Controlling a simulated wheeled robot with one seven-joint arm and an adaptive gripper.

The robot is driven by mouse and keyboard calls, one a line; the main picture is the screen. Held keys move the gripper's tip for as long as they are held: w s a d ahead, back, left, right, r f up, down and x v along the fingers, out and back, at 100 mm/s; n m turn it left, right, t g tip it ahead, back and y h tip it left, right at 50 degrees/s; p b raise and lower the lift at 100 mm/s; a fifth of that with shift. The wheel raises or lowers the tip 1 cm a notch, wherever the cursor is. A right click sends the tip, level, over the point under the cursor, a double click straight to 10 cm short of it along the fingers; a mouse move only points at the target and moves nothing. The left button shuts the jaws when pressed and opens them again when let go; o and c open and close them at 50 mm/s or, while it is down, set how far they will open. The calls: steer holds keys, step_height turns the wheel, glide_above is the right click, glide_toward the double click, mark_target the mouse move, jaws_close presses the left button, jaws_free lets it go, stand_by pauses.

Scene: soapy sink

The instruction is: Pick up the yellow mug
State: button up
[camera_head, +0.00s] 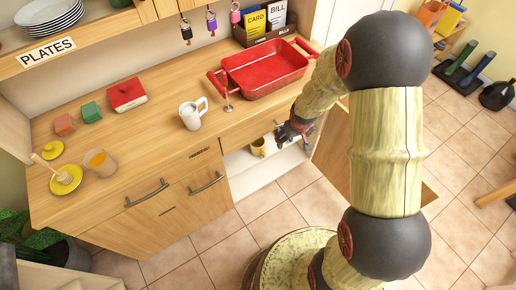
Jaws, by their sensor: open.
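The yellow mug (259,149) sits low in the open white compartment under the counter, below the red basin. It is small in the view, and part of it is hidden near my gripper. My gripper (284,132) is dark, open and at the front of this compartment, just to the right of the mug and slightly above it. I cannot tell whether it touches the mug.
An open cabinet door (332,150) stands right of my gripper, close to my arm. The red basin (265,70) sits on the counter above. A whitish mug (193,113) stands on the counter to the left. The tiled floor in front is mostly free.

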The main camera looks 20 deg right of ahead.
steer(key=w+f+t, duration=0.1)
steer(key=w+f, duration=0.3)
steer(key=f, duration=0.7)
steer(key=n+t+y, duration=0.3)
steer(key=t+y, duration=0.2)
steer(key=t, duration=0.2)
glide_toward(262, 149)
steer(key=w+f, duration=0.2)
steer(key=w, duration=0.4)
steer(key=shift+s+a+r+t+y+b, duration=0.1)
steer(key=shift+a+t+y+b, duration=0.05)
steer(key=shift+a+t+b, duration=0.2)
steer(key=shift+s+a+r+t+y+b, duration=0.15)
steer(key=shift+a+t, duration=0.1)
steer(key=shift+a, duration=0.2)
steer(key=shift+b+x, duration=0.65)
steer(key=shift+x, duration=0.8)
steer(key=b+x, duration=0.1)
steer(key=x, duration=0.1)
steer(key=b+x, duration=0.1)
steer(key=x, duration=0.1)
steer(key=shift+s+f, duration=0.1)
steer(key=shift+f, duration=0.2)
steer(key=shift+w+a+b, duration=0.1)
steer(key=shift+w+b, duration=0.25)
steer(key=shift+w, duration=0.05)
steer(key=shift+c, duration=0.8)
